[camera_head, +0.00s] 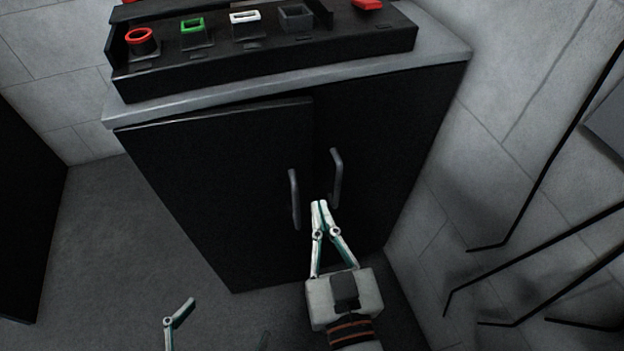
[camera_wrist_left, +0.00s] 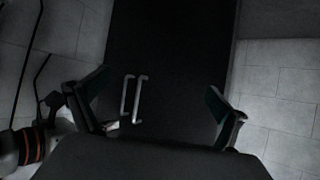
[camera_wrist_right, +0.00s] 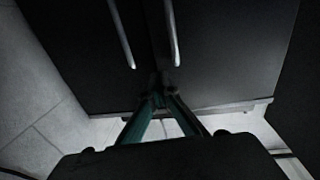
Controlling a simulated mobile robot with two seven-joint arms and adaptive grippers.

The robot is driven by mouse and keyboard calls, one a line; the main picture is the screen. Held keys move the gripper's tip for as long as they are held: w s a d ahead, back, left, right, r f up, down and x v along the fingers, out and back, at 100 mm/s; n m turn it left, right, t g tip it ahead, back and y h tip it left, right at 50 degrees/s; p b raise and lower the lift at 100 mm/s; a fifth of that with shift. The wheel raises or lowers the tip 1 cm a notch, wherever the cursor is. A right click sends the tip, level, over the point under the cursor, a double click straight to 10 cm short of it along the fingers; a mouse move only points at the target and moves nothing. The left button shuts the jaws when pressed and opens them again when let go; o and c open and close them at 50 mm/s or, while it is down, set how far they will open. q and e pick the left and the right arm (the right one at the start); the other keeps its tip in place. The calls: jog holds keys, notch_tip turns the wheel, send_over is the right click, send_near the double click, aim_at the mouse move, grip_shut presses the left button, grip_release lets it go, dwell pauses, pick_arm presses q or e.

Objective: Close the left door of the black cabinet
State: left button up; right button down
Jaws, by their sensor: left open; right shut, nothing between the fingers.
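The black cabinet's left door (camera_head: 215,180) looks slightly ajar, its top right corner standing a little forward of the right door (camera_head: 385,120). The left door's handle (camera_head: 294,200) and the right door's handle (camera_head: 336,178) also show in the right wrist view, left handle (camera_wrist_right: 122,36) and right handle (camera_wrist_right: 171,32). My right gripper (camera_head: 318,204) is shut and empty, its tips by the lower ends of the handles, near the seam; contact is unclear. My left gripper (camera_head: 228,318) is open and empty, low in front of the cabinet; its spread fingers (camera_wrist_left: 158,80) frame the cabinet from a distance.
A grey top (camera_head: 440,62) on the cabinet carries a black tray (camera_head: 260,68) with several coloured parts. Dark bars (camera_head: 540,255) stand along the right wall. A dark panel (camera_head: 25,190) is at far left. Floor (camera_head: 110,230) left of the cabinet is clear.

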aim_at(309, 168)
jog(key=p+x, duration=0.1)
jog(key=x, duration=0.5)
jog(key=shift+w+r+p, duration=0.1)
jog(key=shift+r+p, duration=0.05)
jog(key=shift+p, duration=0.15)
jog(key=shift+w+a+f, duration=0.15)
jog(key=shift+w+f, duration=0.05)
jog(key=shift+w, duration=0.4)
pick_arm(q)
jog(key=shift+s+a+f+m+g+y, duration=0.15)
jog(key=shift+s+a+f, duration=0.1)
jog(key=shift+a+f, duration=0.25)
jog(key=shift+s+a+f+m+g+y, duration=0.15)
jog(key=shift+s+a+f, duration=0.1)
jog(key=shift+a, duration=0.35)
pick_arm(e)
jog(key=shift+w+f, duration=0.1)
jog(key=shift+w, duration=0.05)
